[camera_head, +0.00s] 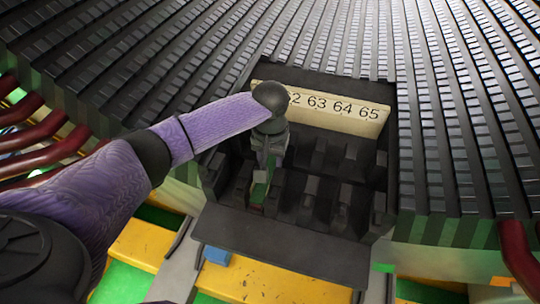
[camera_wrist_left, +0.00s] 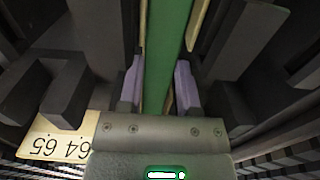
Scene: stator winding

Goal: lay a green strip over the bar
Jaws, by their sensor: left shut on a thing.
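My left gripper (camera_head: 264,165) reaches down into a dark recess in the large ribbed stator. In the left wrist view, its two pale purple fingers (camera_wrist_left: 160,85) are shut on a long green strip (camera_wrist_left: 166,45). The strip runs away from the fingers between dark blocks. A small part of the strip (camera_head: 261,184) shows below the gripper in the head view. Thin tan edges (camera_wrist_left: 198,24) show beside the strip in the wrist view; I cannot tell whether they belong to the bar. I cannot tell whether the strip touches anything beneath it. My right gripper is not in view.
A cream plate (camera_head: 340,109) numbered up to 65 stands at the back of the recess. Dark upright blocks (camera_head: 343,195) crowd the recess floor. A dark ledge (camera_head: 285,245) lies in front. Red tubes (camera_head: 45,130) stand at the left, and a blue block (camera_head: 216,256) lies below the ledge.

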